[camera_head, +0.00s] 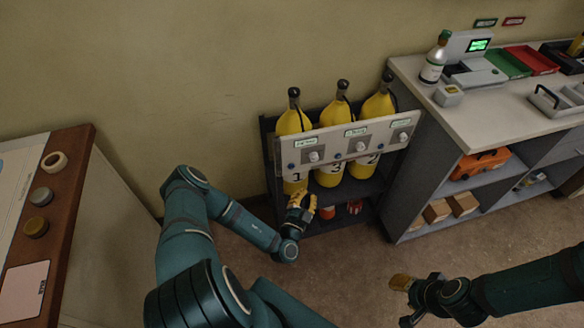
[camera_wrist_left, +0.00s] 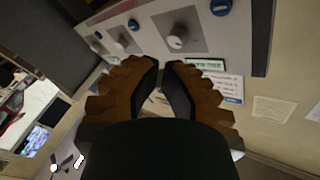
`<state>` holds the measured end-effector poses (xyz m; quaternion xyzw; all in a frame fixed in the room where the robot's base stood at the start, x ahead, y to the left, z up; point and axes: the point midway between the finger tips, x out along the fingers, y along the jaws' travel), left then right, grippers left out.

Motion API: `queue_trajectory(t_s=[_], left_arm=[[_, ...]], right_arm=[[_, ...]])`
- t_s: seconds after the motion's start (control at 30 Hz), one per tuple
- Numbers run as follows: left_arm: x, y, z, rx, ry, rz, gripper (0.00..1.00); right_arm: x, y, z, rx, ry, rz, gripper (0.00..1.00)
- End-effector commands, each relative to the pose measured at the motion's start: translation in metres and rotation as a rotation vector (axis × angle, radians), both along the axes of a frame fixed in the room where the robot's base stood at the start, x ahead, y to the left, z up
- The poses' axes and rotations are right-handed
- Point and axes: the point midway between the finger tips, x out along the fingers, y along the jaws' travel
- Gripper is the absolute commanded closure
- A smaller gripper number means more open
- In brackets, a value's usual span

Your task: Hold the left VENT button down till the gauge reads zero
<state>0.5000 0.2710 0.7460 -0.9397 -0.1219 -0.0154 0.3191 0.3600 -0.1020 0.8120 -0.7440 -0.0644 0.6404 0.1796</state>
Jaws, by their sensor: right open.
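A pale panel (camera_head: 335,147) is fixed across three yellow bottles (camera_head: 292,123), marked 1, 3 and 2. It carries three white knob-like parts on grey plates, the left one (camera_head: 314,156) also showing in the left wrist view (camera_wrist_left: 177,42). Small blue round parts sit beside them, one at the wrist view's top (camera_wrist_left: 220,7). Green-framed labels are too small to read, so I cannot pick out VENT or a gauge reading. My left gripper (camera_head: 304,201) is below the panel's left part; its fingers (camera_wrist_left: 163,66) are nearly together, apparently empty. My right gripper (camera_head: 403,301) is open and empty, well right of the panel.
A grey counter (camera_head: 480,112) with shelves stands right of the bottle rack, carrying a bottle (camera_head: 435,60) and trays. Orange cases (camera_head: 480,163) and boxes lie on its shelves. A brown-edged desk (camera_head: 58,205) is at the left.

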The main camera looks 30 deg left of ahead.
Motion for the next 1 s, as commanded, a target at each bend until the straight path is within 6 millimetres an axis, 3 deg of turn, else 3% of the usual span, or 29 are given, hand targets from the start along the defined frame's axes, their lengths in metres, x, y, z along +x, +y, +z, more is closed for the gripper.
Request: queue_trajectory(t_s=[0.5, 1.0], left_arm=[[0.041, 0.049, -0.001, 0.002, -0.002, 0.001, 1.0], [0.053, 0.062, 0.0, 0.001, -0.001, 0.0, 1.0]], right_arm=[[-0.005, 0.001, -0.016, 0.002, 0.011, 0.009, 0.53], [-0.007, 0.001, -0.021, 0.004, 0.016, 0.013, 0.53]])
